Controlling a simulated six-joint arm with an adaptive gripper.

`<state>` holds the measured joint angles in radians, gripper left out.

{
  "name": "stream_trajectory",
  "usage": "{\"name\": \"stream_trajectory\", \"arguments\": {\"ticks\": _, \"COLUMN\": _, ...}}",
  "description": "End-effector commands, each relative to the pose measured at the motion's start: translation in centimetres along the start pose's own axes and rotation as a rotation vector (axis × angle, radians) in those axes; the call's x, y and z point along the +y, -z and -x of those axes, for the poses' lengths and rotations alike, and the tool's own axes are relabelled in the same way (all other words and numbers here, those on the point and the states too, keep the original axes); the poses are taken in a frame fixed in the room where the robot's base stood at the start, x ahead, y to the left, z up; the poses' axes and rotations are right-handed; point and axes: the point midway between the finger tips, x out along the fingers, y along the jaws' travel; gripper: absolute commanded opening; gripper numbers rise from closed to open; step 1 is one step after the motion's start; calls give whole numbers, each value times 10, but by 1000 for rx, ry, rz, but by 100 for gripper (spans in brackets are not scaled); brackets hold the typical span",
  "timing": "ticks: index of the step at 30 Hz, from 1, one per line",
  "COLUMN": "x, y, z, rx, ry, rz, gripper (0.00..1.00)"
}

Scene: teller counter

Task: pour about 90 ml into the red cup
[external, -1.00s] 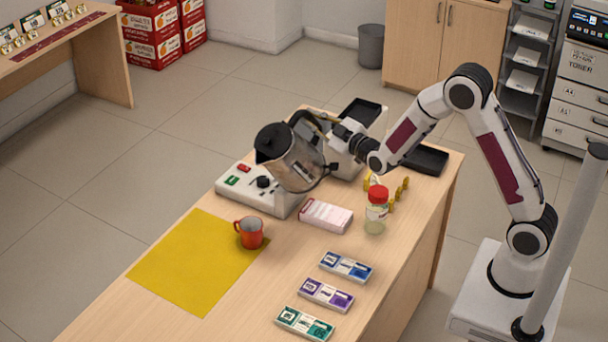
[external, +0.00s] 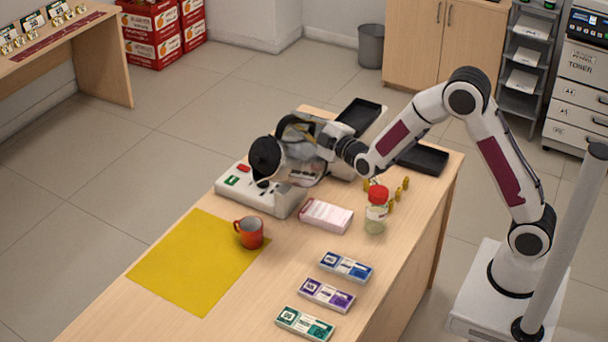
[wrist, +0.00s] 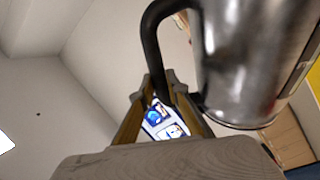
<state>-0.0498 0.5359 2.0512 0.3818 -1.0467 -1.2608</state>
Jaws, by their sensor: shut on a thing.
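The red cup (external: 251,234) stands upright on the right edge of the yellow mat (external: 185,265), its handle to the left. A steel kettle (external: 300,166) with a black lid is held in the air, tipped strongly with its lid end to the left. My gripper (external: 328,145) is shut on the kettle's black handle, which shows between the fingers (wrist: 160,92) in the wrist view beside the steel body (wrist: 245,65). No stream of liquid is visible, and the cup's contents cannot be made out.
The white panel (external: 282,204) with red and green buttons is below the kettle. A pink-white box (external: 326,216) and a red-lidded jar (external: 376,212) stand to the right of the cup. Several labelled packs (external: 326,294) lie nearer the front. Black trays (external: 424,159) are at the back.

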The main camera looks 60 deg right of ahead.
Motion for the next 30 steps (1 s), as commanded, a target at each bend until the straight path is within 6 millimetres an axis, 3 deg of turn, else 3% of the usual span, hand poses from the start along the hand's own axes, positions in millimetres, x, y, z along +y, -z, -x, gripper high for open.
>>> {"name": "stream_trajectory", "arguments": {"ticks": 12, "x": -13, "y": 22, "z": -1, "rx": 4, "ry": -8, "rz": 166, "gripper": 0}}
{"name": "stream_trajectory", "arguments": {"ticks": 30, "x": -30, "y": 35, "z": -1, "rx": 2, "ry": -10, "rz": 276, "gripper": 0}}
